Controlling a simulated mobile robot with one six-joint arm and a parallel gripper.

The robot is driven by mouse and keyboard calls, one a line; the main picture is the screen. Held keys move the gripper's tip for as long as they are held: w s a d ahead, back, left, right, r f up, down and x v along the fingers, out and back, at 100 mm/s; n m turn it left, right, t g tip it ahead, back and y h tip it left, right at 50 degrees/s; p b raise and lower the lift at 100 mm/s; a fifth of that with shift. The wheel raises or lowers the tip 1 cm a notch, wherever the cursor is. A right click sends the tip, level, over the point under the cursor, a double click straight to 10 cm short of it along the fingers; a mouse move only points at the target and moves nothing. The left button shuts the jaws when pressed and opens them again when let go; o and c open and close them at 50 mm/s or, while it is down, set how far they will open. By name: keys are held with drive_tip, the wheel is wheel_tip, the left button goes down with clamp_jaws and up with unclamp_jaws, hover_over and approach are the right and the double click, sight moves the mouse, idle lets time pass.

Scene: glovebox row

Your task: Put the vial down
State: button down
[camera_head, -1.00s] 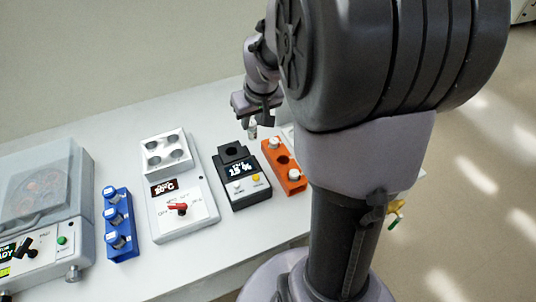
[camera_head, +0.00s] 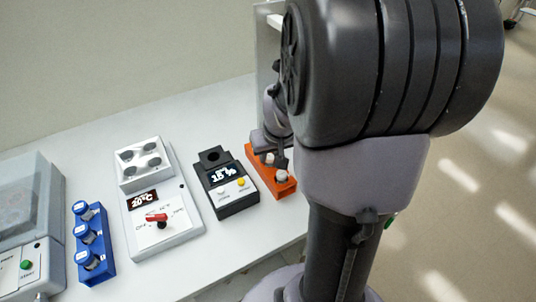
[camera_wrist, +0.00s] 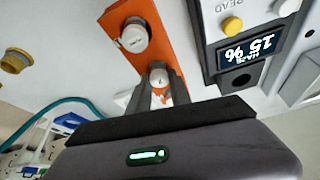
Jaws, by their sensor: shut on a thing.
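My gripper (camera_head: 276,160) is shut on a white-capped vial (camera_wrist: 158,77), which shows between the fingers in the wrist view. The gripper is at the orange rack (camera_wrist: 164,44), over about its middle slot. The rack also shows in the head view (camera_head: 286,188). Another white-capped vial (camera_wrist: 134,36) stands in the rack's front slot, beside the held one. I cannot tell whether the held vial's lower end is inside the slot, as the rack and fingers hide it. My gripper and arm cover the back of the rack.
A black meter (camera_head: 236,202) reading 15 % stands left of the rack, close by. Further left are a white heater block (camera_head: 165,232) with a red knob, a blue rack (camera_head: 104,268) with several vials, and a lidded machine (camera_head: 25,215). Bare bench lies behind the devices.

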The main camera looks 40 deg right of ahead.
drive_tip(key=shift+f, duration=0.15)
drive_tip(key=c, duration=1.2)
unclamp_jaws()
drive_tip(key=p+v, duration=0.5)
drive_tip(key=v, duration=0.7)
drive_tip(key=s+a+r+y, duration=0.1)
drive_tip(key=s+a+r, duration=0.1)
drive_tip(key=a, duration=0.6)
drive_tip(key=s+a+r+t+y, duration=0.1)
drive_tip(key=s+a+r, duration=0.2)
drive_tip(key=a, duration=0.6)
drive_tip(key=s+a+r+y, duration=0.1)
drive_tip(key=s+a+r, duration=0.1)
drive_tip(key=a, duration=0.6)
drive_tip(key=shift+s+a+r+n+t+y, duration=0.15)
drive_tip(key=shift+s+a+n+t+y, duration=0.15)
drive_tip(key=shift+s+y, duration=0.1)
